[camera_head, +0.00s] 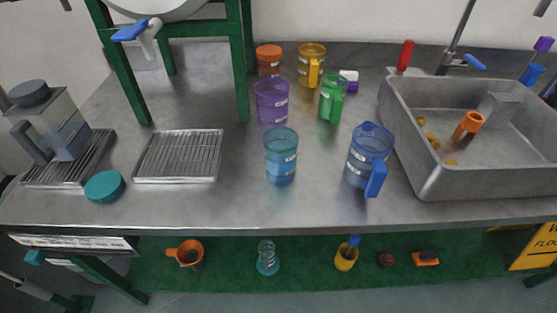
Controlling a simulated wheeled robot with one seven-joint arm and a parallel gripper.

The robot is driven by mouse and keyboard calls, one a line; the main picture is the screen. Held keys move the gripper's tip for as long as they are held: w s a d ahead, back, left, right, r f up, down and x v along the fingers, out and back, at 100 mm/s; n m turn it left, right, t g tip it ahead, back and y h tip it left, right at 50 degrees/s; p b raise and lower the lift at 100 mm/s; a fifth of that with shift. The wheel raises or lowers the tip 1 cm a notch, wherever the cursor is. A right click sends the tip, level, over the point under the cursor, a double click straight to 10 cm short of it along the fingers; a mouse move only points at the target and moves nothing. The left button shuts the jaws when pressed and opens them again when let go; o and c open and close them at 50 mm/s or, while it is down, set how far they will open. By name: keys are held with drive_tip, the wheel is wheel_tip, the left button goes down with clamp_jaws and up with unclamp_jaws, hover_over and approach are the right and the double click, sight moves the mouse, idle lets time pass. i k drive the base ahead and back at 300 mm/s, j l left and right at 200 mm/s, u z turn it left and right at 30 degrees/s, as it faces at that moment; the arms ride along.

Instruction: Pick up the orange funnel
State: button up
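An orange funnel-like piece (188,254) with a wide round mouth and a small handle to its left is on the green lower shelf, below the counter's front edge, at the left of centre. No gripper or arm of mine shows in this view. Nothing covers the orange piece. Another orange object (468,125), short and tube-like, stands tilted in the sink at the right; its exact kind is hard to tell.
On the green shelf (315,275) are also a clear bottle (268,258), a yellow cup (346,255) and an orange brush-like item (426,259). The steel counter (230,208) overhangs the shelf. Green legs (110,270) stand left of the orange piece. Jugs and beakers stand on the counter.

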sight(190, 252)
drive_tip(key=i+j+u, duration=0.15)
drive_tip(key=u, duration=1.5)
drive_tip(key=i+l, duration=0.2)
drive_tip(key=i, duration=0.2)
drive_tip(key=i+l, duration=0.2)
drive_tip(key=i, duration=0.15)
drive_tip(key=i+l+u, duration=0.1)
drive_tip(key=i, duration=0.3)
drive_tip(key=l, duration=0.1)
